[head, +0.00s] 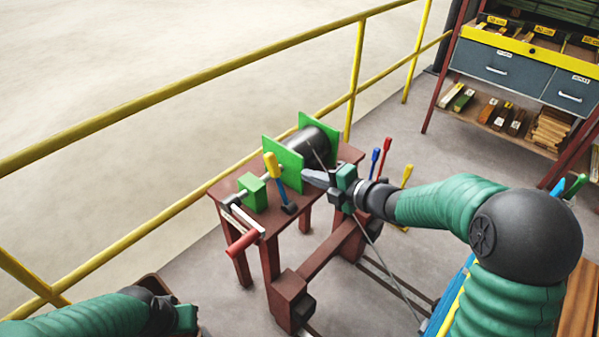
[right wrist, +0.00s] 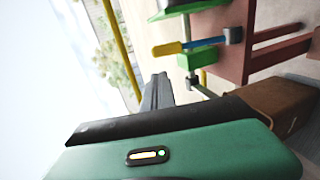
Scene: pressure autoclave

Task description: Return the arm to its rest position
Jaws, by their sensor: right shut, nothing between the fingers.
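My right arm (head: 450,203) reaches in from the right. Its gripper (head: 312,178) is shut and empty beside the machine on the brown stand, close to the yellow-handled blue lever (head: 272,167). In the right wrist view the closed fingers (right wrist: 157,90) point toward the upper part of the picture, with nothing between them. The machine has a dark cylinder (head: 312,147) between green plates (head: 283,164); the gripper overlaps it in view, and contact cannot be told. My left gripper (head: 186,318) is at the lower left edge; its fingers do not show clearly.
The brown stand (head: 225,190) also carries a red-handled crank (head: 241,243). Red, blue and yellow levers rise behind my right wrist. A yellow railing (head: 180,78) runs behind the stand. A shelf with drawers (head: 500,66) stands at the upper right. Grey floor lies clear between.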

